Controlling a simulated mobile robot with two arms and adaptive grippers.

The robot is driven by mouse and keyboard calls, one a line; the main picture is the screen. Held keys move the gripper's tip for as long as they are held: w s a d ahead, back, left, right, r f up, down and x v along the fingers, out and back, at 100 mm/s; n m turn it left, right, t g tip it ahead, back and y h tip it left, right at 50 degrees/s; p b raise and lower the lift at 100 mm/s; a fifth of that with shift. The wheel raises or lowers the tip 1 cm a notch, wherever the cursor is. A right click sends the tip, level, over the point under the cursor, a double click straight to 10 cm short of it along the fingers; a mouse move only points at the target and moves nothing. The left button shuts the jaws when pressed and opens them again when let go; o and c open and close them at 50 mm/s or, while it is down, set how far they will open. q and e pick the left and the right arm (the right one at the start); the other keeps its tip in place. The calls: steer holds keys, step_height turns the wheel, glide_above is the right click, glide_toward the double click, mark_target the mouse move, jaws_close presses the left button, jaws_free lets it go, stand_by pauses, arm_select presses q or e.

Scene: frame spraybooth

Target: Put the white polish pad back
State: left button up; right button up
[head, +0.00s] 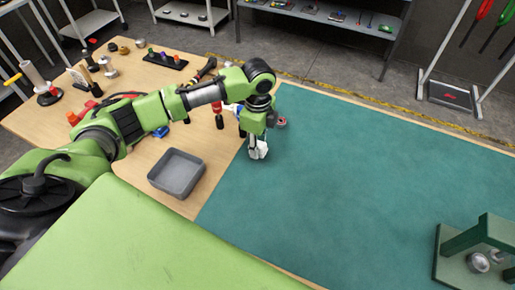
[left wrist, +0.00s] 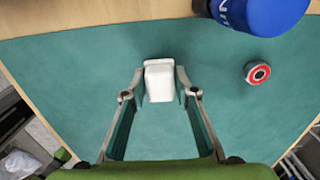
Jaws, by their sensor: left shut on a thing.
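The white polish pad (left wrist: 159,82) is a small white block between the fingertips of my left gripper (left wrist: 160,86). The left gripper (head: 257,150) is shut on it and points down over the left part of the teal mat (head: 370,160). The pad also shows in the head view (head: 263,149), partly covered by the fingers. I cannot tell whether the pad touches the mat or hangs just above it. My right gripper is in neither view.
A grey open tray (head: 178,190) stands on the wooden table, left of the mat. A red-and-white round item (left wrist: 257,73) and a blue container (left wrist: 265,14) are close to the gripper. A green press-like fixture (head: 480,250) stands at the lower right. The mat's middle is clear.

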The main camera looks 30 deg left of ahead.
arm_select(q)
step_height(320, 180, down, 2)
steer(key=shift+s+p, duration=0.1)
steer(key=shift+p, duration=0.2)
steer(key=shift+f, duration=0.2)
steer(key=o, duration=1.1)
steer(key=shift+f, duration=0.15)
steer(key=shift+c, duration=0.2)
